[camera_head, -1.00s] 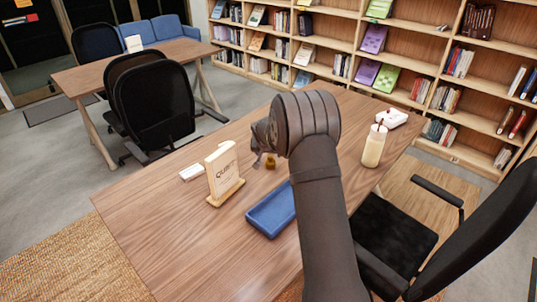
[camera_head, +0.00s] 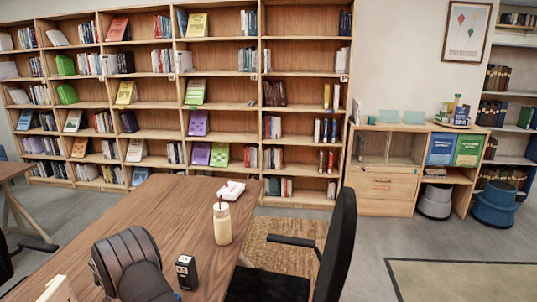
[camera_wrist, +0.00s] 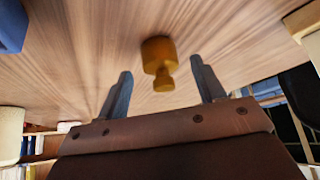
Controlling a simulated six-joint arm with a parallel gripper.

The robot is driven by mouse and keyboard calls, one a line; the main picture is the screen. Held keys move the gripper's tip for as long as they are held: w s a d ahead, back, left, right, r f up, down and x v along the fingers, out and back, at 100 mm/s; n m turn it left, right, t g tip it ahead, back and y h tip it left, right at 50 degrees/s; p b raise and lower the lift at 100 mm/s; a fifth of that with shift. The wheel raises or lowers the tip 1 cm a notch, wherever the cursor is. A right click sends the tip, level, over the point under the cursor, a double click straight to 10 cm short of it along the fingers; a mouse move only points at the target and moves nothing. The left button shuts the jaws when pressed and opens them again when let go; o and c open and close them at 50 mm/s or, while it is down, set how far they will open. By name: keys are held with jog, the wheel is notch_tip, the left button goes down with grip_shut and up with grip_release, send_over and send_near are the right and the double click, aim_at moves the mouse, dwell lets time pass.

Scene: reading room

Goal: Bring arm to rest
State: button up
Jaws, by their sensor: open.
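My gripper (camera_wrist: 162,65) is open in the wrist view, with its two dark fingers spread apart. A small brass-coloured knob-shaped thing (camera_wrist: 158,52) shows between and beyond the fingertips, by the wood table (camera_wrist: 80,60). I see no contact between it and the fingers. In the head view, part of my dark arm (camera_head: 130,265) is above the table (camera_head: 165,210) at the lower left. The gripper's fingers do not show there.
A blue tray (camera_wrist: 12,25) is at the wrist view's upper left. A black chair (camera_head: 338,245) stands right of the table. Bookshelves (camera_head: 225,135) line the back.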

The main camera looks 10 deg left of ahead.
jog(key=shift+x, duration=1.25)
jog(key=shift+r, duration=0.1)
jog(key=shift+s, duration=0.1)
